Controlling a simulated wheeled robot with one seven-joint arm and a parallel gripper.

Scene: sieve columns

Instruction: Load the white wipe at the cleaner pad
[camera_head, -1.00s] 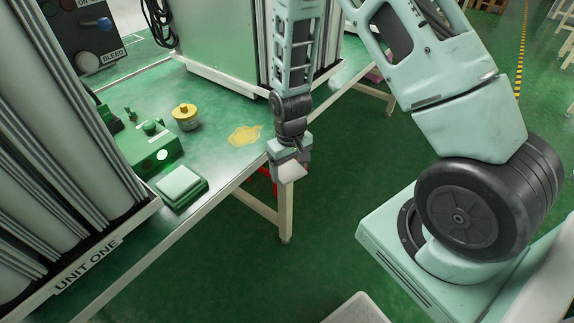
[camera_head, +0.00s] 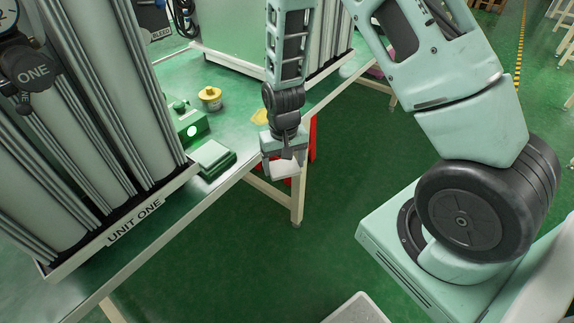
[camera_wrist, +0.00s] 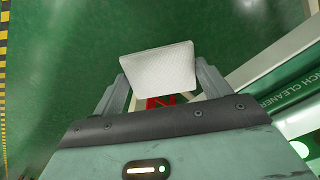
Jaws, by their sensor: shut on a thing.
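The white wipe (camera_head: 286,171) is a small pale sheet held at the tip of my gripper (camera_head: 282,160). In the wrist view the wipe (camera_wrist: 157,67) spans between the two fingers of my gripper (camera_wrist: 160,80), over the green floor. The cleaner pad (camera_head: 211,153) looks like a pale green square on a darker green base at the bench's front edge. It is left of my gripper, with a gap between them. In the wrist view a green base labelled "...NCH CLEANER" (camera_wrist: 285,90) shows at the right edge, partly cut off.
A column rack marked "UNIT ONE" (camera_head: 136,221) stands left of the pad. A green box with knobs (camera_head: 188,121) and a yellow-topped tin (camera_head: 210,98) stand behind it. A yellow patch (camera_head: 260,116) lies on the bench (camera_head: 235,107). A red thing (camera_head: 312,139) is below the bench.

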